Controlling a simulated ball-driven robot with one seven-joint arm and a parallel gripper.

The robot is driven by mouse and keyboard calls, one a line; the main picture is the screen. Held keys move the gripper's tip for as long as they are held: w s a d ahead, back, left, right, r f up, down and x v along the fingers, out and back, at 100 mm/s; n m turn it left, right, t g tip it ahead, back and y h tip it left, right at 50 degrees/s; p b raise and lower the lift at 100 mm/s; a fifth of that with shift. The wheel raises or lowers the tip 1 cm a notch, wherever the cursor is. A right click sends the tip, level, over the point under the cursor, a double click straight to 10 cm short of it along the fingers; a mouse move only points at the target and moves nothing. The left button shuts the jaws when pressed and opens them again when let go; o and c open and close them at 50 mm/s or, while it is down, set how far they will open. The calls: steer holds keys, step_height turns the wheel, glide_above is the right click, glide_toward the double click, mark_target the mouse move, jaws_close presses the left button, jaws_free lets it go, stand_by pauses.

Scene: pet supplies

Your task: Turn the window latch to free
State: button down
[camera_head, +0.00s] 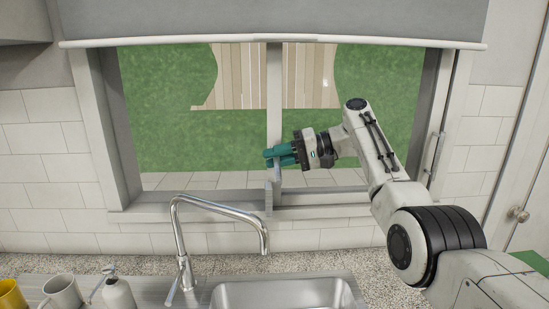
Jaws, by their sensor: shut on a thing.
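The window (168,120) is at the back above the sink, with a pale upright bar (274,90) in its middle. The window latch (269,173) is a small light grey piece low on this bar, partly hidden by my gripper. My gripper (268,157) has teal fingers and reaches in from the right, pointing left. Its fingertips are at the latch and shut on it. The exact angle of the latch is hard to tell at this size.
A tall curved faucet (222,208) stands below and in front of the window, left of my gripper. A steel sink (285,293) is beneath it. A yellow mug (11,294), a grey mug (62,292) and a soap dispenser (118,293) stand at the lower left.

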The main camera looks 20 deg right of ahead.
steer(key=shift+r, duration=0.1)
steer(key=c, duration=1.2)
jaws_free()
steer(key=shift+o, duration=0.2)
steer(key=shift+d, duration=0.15)
steer(key=b+v, duration=0.3)
steer(key=v, duration=0.7)
steer(key=shift+d, duration=0.3)
steer(key=shift+s, duration=0.15)
